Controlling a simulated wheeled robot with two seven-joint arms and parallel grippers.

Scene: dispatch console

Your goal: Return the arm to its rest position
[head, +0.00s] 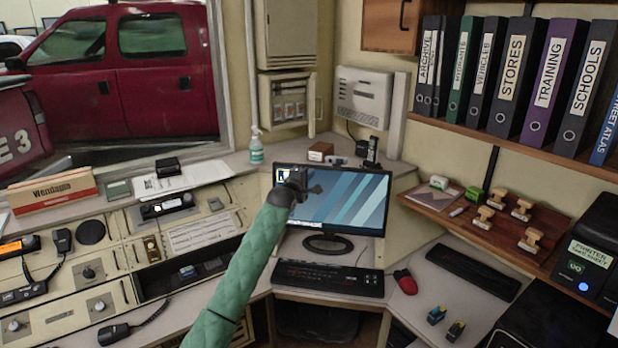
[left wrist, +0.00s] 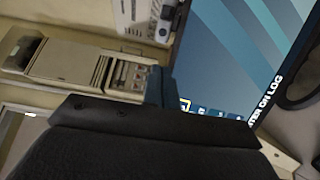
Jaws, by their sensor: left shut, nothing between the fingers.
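My left arm, in a green sleeve, reaches up from the bottom of the head view. Its dark left gripper (head: 298,180) is shut and empty, in front of the left part of the monitor (head: 352,200). I cannot tell whether it touches the screen. In the left wrist view the dark gripper body fills the bottom, and the monitor screen (left wrist: 245,60) with blue stripes lies tilted just beyond it. My right gripper is in neither view.
A keyboard (head: 328,279) and red mouse (head: 405,281) lie below the monitor. A spray bottle (head: 256,147) stands behind the gripper. Radio panels (head: 90,272) fill the left desk. Stamps (head: 484,217) and binders (head: 552,78) occupy shelves at right.

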